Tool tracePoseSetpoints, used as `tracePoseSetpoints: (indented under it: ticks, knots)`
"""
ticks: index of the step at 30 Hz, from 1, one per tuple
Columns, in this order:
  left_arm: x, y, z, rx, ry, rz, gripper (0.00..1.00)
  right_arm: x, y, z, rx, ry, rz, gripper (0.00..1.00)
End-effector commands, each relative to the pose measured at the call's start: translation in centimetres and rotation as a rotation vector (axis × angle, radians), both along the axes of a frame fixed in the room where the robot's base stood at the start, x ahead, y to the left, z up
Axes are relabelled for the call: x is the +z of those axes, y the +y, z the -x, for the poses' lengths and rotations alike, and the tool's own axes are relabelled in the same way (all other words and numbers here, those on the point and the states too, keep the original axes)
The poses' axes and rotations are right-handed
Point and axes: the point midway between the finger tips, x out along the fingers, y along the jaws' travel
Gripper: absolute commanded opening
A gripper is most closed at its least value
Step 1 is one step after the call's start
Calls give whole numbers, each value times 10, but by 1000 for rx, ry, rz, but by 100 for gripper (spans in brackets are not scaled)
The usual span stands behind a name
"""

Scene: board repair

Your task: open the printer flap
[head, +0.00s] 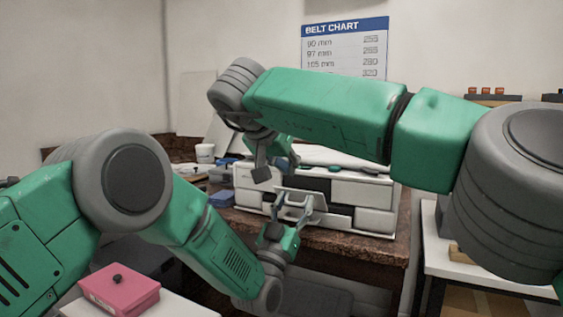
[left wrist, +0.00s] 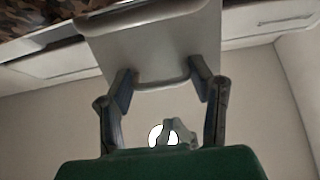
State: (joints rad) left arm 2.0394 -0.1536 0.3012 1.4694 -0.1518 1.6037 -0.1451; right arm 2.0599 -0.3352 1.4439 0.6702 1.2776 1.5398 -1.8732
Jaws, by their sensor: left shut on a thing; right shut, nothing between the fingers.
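The white printer (head: 362,188) stands on the brown bench, partly hidden behind my right arm. Its grey-white flap (head: 294,198) juts out from the front, with a dark opening behind it. My left gripper (head: 283,216) is below and in front of the printer, its fingers at the flap. In the left wrist view the flap (left wrist: 150,52) fills the space between the fingers of my left gripper (left wrist: 163,82), which is shut on it. My right gripper (head: 264,173) hangs at the printer's left front, above the flap, shut and empty.
The brown bench (head: 375,242) has a blue box (head: 222,199) and a white tub (head: 205,153) left of the printer. A pink box (head: 118,290) sits at the lower left. A white table (head: 480,262) stands at right. A belt chart (head: 345,48) hangs behind.

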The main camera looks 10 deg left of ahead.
Motion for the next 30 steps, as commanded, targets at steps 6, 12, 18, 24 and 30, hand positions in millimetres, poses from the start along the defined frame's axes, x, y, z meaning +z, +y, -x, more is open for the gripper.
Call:
tracePoseSetpoints:
  ticks: [6,12,18,24,30]
  knots:
    - [-2,-2,1,-3,5,-5,0,-30,-10,-29,-2,2,0,0]
    - [-2,-1,1,-3,4,-4,0,-55,-12,-32,3,1,3,0]
    - [-2,-1,0,-2,3,-3,0,-69,-12,-32,1,1,2,0]
    - [-1,-1,0,-2,2,-3,0,-71,-12,-32,0,-1,2,0]
    - [-1,-1,0,-3,2,-2,0,-71,-11,-31,1,-9,5,0]
